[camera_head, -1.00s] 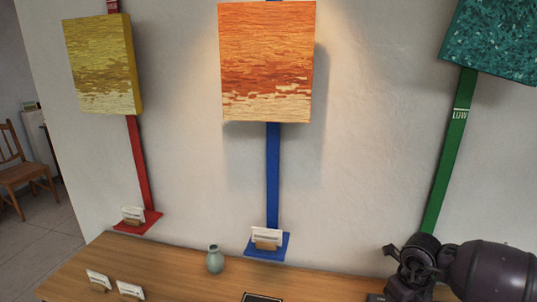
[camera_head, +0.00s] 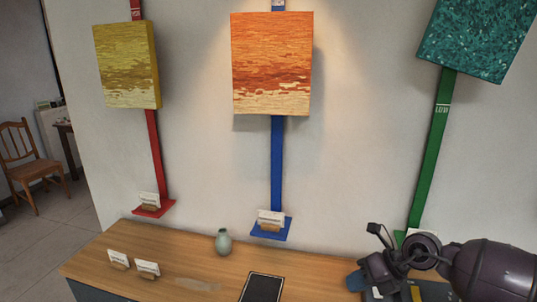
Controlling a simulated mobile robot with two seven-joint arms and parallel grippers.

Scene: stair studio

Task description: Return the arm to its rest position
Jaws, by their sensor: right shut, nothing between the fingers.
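My right arm comes in from the right edge. Its gripper (camera_head: 376,274) is low in the picture, over the right part of the wooden table. It is shut and holds nothing. The dark wrist and forearm of this arm hide part of the table and the foot of the green strip. My left gripper is not in view.
The wooden table (camera_head: 180,250) carries a small green vase (camera_head: 223,242), small white cards (camera_head: 148,268) and a dark flat panel (camera_head: 262,288). Yellow (camera_head: 126,65), orange (camera_head: 271,65) and teal (camera_head: 478,38) pictures hang behind. A wooden chair (camera_head: 30,165) stands at far left.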

